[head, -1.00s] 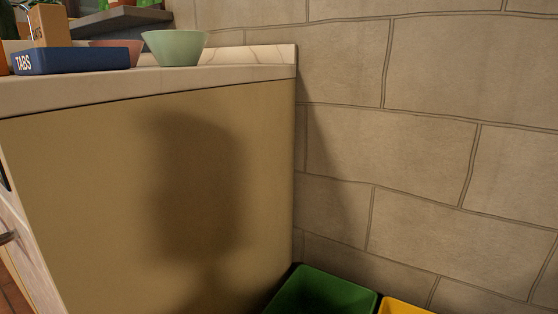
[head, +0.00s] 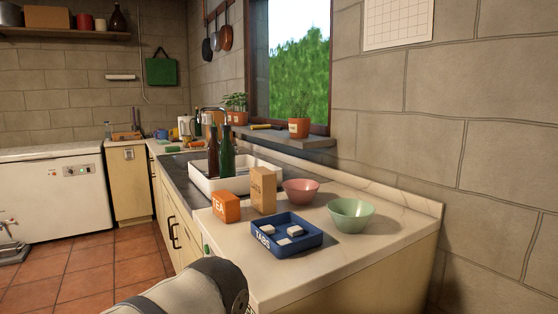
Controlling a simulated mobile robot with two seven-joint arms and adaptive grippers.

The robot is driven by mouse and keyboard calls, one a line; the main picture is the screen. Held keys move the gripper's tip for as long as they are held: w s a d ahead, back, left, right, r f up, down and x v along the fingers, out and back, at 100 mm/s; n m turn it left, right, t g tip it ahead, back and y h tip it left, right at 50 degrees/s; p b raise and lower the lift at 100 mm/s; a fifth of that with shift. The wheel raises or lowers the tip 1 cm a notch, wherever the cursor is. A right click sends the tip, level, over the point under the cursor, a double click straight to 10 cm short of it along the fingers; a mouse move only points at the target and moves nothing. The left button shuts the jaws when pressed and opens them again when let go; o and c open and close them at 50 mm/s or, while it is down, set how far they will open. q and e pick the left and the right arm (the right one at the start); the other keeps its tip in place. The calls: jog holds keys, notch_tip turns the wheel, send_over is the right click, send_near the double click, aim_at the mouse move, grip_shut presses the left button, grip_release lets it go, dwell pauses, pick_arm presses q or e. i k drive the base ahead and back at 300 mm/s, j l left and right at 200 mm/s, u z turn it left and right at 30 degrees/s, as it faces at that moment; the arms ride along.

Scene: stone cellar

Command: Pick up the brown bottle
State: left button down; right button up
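A brown bottle (head: 213,152) stands upright in or just behind the white basin (head: 238,176) on the counter. A green bottle (head: 227,154) stands close beside it on the right and overlaps it in the view. The brown bottle's lower part is hidden by the basin's rim. A dark brown jug-like bottle (head: 117,19) also stands on the wall shelf at the far left. Part of my arm shows at the bottom, well short of the basin. Neither of my grippers is in view.
On the near counter (head: 330,262) are an orange tea box (head: 226,207), a tan carton (head: 263,190), a blue tray (head: 287,236) with white pieces, a pink bowl (head: 301,191) and a green bowl (head: 351,214). Tiled floor (head: 120,265) is open to the left.

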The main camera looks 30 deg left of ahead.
aim_at(214, 145)
jog(key=j, duration=0.5)
jog(key=i+j+u, duration=0.1)
jog(key=j, duration=0.4)
jog(key=i+j+u, duration=0.1)
jog(key=j, duration=0.85)
jog(key=i+j+u, duration=0.1)
jog(key=j, duration=0.4)
jog(key=i+j, duration=0.15)
jog(key=j, duration=0.3)
jog(key=i+j+u, duration=0.15)
jog(key=j, duration=0.35)
